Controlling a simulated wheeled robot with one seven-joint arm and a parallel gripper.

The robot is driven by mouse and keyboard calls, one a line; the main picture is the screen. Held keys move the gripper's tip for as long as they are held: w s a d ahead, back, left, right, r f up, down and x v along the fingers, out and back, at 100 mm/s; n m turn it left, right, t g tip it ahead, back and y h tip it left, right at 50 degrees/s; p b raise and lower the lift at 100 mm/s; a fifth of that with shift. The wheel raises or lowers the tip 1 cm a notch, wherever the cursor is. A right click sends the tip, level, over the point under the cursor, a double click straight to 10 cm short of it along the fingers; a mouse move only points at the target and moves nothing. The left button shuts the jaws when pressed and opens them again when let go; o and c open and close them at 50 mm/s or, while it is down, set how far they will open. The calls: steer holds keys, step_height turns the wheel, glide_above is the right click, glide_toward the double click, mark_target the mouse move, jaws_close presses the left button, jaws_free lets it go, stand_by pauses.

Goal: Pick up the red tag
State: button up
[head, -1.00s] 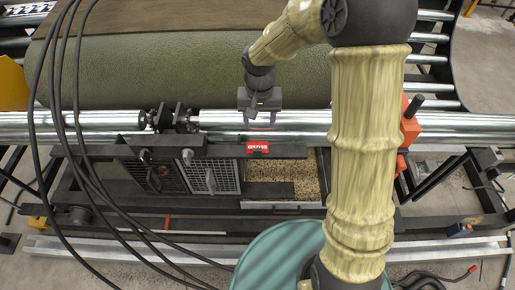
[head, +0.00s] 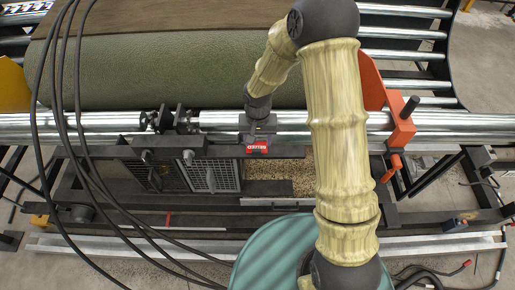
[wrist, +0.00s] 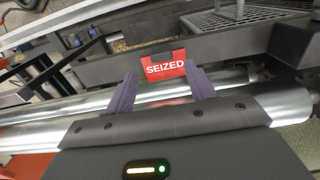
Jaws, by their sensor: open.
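The red tag (head: 257,148) with white lettering sits on the dark rail in front of the metal rollers in the head view. In the wrist view the red tag (wrist: 165,67) reads "SEIZED" and stands in a dark holder on the rail. My gripper (wrist: 162,88) is open, with its two purple fingers on either side of the tag's lower part as seen from the wrist. I cannot tell whether the fingers reach around the tag or stop short. In the head view my gripper (head: 257,137) is just behind the tag, its fingers mostly hidden.
Black cables (head: 70,130) hang at the left. An orange bracket (head: 402,130) stands right of my arm. A tray of granules (head: 285,170) and mesh panels (head: 225,175) lie below the rail.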

mark_target(257, 146)
steer(key=shift+s+a+f+p, duration=0.15)
steer(key=shift+f+p, duration=0.2)
steer(key=shift+p, duration=0.1)
steer(key=shift+f+p, duration=1.05)
steer(key=shift+f, duration=1.15)
steer(key=shift+c, duration=0.2)
steer(key=c, duration=1)
